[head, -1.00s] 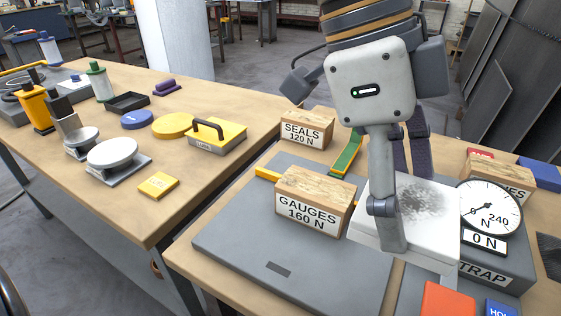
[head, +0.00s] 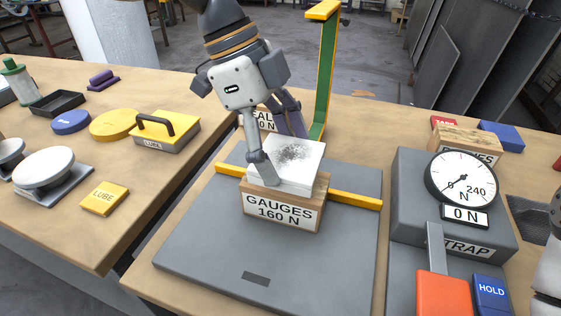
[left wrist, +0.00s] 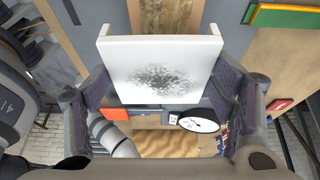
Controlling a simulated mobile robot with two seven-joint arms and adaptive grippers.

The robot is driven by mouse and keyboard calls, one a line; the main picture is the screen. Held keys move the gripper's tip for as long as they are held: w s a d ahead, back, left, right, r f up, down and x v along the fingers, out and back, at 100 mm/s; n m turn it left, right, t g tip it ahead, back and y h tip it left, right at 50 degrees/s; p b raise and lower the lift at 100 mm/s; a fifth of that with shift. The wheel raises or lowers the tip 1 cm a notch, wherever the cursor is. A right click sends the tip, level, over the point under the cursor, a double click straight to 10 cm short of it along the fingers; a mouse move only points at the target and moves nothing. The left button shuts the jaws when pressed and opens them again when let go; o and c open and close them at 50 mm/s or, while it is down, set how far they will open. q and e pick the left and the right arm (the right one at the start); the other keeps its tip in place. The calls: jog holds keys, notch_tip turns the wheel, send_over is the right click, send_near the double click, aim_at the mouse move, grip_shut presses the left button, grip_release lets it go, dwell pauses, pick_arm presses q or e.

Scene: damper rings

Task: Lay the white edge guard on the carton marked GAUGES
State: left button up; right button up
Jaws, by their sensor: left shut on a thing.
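The white edge guard (head: 291,160), with a dark speckled patch on top, is held between the fingers of my left gripper (head: 280,148). It is over the top of the wooden carton marked GAUGES (head: 282,212), 160 N, and covers most of that top. I cannot tell whether guard and carton touch. In the left wrist view the guard (left wrist: 160,72) spans between the two fingers, with two short white legs at its upper corners. A strip of the carton's wood (left wrist: 166,16) shows beyond it. My right gripper is out of view.
The carton stands on a grey plate (head: 210,250), with a yellow bar (head: 352,199) behind it and a green upright (head: 326,75) farther back. The SEALS carton (head: 264,119) is partly hidden. A dial gauge (head: 462,180) and orange block (head: 442,293) are right.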

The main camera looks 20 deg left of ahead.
aim_at(271, 149)
pick_arm(q)
jog(key=shift+w+a+f, duration=0.15)
jog(key=shift+f, duration=0.8)
jog(key=shift+w+a+f, duration=0.1)
jog(key=shift+w+f, duration=0.05)
jog(key=shift+f, duration=0.75)
jog(key=shift+f, duration=0.15)
jog(key=shift+f, duration=0.15)
jog(key=o, duration=1.2)
jog(key=v, duration=1.2)
jog(key=shift+r, duration=0.35)
